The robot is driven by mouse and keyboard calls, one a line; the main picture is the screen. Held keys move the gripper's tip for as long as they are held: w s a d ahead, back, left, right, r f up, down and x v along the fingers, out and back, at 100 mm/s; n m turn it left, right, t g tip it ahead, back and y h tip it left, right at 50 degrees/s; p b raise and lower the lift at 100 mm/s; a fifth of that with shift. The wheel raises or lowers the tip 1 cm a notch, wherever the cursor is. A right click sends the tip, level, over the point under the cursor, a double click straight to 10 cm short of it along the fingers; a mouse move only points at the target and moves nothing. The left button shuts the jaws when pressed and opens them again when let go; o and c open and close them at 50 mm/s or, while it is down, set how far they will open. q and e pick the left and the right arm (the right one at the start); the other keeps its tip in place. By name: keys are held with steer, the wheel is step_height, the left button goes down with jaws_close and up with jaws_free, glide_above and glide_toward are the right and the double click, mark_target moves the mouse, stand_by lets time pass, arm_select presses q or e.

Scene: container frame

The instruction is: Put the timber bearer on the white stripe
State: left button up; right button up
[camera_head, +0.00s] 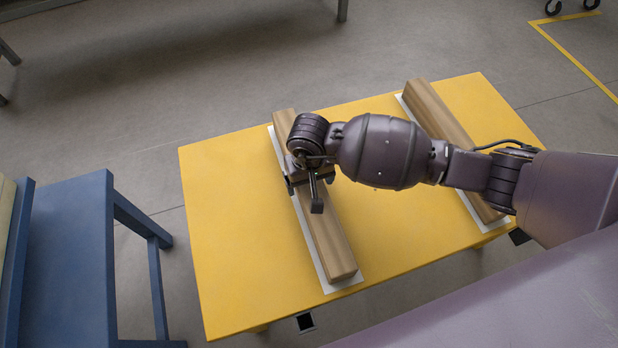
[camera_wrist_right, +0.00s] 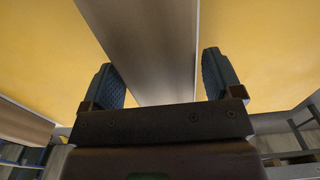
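One long timber bearer (camera_head: 326,235) lies lengthwise along a white stripe (camera_head: 344,287) on the left half of the yellow table (camera_head: 232,205). A second timber bearer (camera_head: 441,108) lies on another white stripe (camera_head: 488,228) on the right half. My right gripper (camera_head: 304,188) is over the left bearer, near its middle. In the right wrist view, the open fingers (camera_wrist_right: 164,85) stand on either side of the bearer (camera_wrist_right: 150,45), with slight gaps visible. My right arm hides part of both bearers. My left gripper is not in view.
The yellow table top is bare between the bearers and to the left. A blue bench or frame (camera_head: 75,235) stands left of the table, across a strip of grey floor. Grey furniture legs (camera_head: 342,9) and a yellow floor line (camera_head: 575,62) show at the back.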

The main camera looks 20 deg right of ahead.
steer(key=shift+r, duration=0.1)
steer(key=shift+r, duration=0.35)
arm_select(q)
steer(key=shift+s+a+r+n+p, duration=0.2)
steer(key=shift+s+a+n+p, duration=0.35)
steer(key=shift+p, duration=1.2)
arm_select(e)
steer(key=shift+r, duration=5.65)
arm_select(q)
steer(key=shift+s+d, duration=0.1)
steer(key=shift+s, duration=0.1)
arm_select(e)
steer(key=shift+s, duration=0.1)
